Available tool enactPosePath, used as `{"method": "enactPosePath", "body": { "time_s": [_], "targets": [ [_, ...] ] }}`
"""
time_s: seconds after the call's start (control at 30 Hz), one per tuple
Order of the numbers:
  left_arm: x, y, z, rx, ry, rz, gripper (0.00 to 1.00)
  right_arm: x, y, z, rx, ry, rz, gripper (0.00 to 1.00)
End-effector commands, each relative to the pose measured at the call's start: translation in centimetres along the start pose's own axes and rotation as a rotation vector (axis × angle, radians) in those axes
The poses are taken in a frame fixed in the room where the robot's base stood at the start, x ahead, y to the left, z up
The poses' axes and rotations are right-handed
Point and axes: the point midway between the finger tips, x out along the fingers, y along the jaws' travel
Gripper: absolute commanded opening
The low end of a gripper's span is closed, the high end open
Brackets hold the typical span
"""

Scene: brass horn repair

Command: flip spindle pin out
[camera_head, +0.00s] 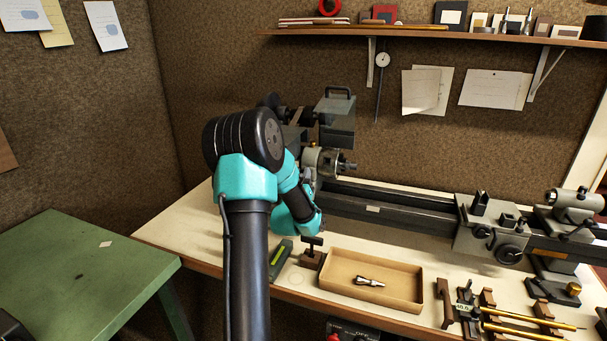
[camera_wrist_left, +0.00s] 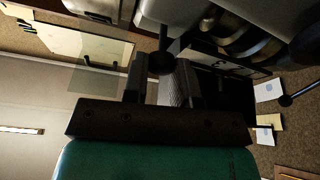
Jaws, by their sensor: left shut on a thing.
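The lathe headstock with its chuck (camera_head: 325,160) stands at the back of the bench, partly hidden by my left arm. My left gripper (camera_head: 308,178) is in front of the headstock, its fingers mostly hidden in the head view. In the left wrist view my left gripper (camera_wrist_left: 165,82) is shut on a dark pin with a round knob (camera_wrist_left: 160,62), which looks like the spindle pin. The pin's stem runs up to a grey rounded housing (camera_wrist_left: 190,15). I cannot tell how far it sits in the housing. My right gripper is not in view.
A cardboard tray (camera_head: 400,268) with a small metal tool (camera_head: 369,282) lies at the bench front. The lathe bed (camera_head: 390,208) runs right to the carriage (camera_head: 490,228) and tailstock (camera_head: 570,210). Brass rods (camera_head: 520,330) lie front right. A green table (camera_head: 80,265) stands left.

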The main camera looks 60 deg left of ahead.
Motion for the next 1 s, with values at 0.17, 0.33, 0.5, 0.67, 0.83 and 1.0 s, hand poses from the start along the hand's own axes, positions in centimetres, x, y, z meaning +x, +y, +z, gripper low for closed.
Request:
{"method": "enactPosePath", "body": {
  "time_s": [0.17, 0.33, 0.5, 0.67, 0.83, 1.0],
  "targets": [
    [-0.31, 0.0, -0.07, 0.0, 0.0, -0.001, 0.0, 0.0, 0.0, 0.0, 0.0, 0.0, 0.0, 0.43],
    [-0.34, 0.0, -0.07, -0.001, 0.0, -0.001, 0.31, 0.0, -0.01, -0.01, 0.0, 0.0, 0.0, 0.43],
    [-0.3, 0.0, -0.07, 0.0, 0.0, -0.001, 0.47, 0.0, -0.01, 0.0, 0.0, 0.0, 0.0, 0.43],
    [-0.27, 0.0, -0.08, 0.0, 0.0, -0.001, 0.52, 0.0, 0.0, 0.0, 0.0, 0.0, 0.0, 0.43],
    [-0.34, 0.06, -0.06, -0.001, 0.0, 0.0, 0.52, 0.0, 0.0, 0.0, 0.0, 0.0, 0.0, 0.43],
    [-1.23, 0.63, 0.19, -0.004, -0.004, 0.007, 0.52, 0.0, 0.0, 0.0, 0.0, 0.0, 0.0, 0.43]
  ]
}}
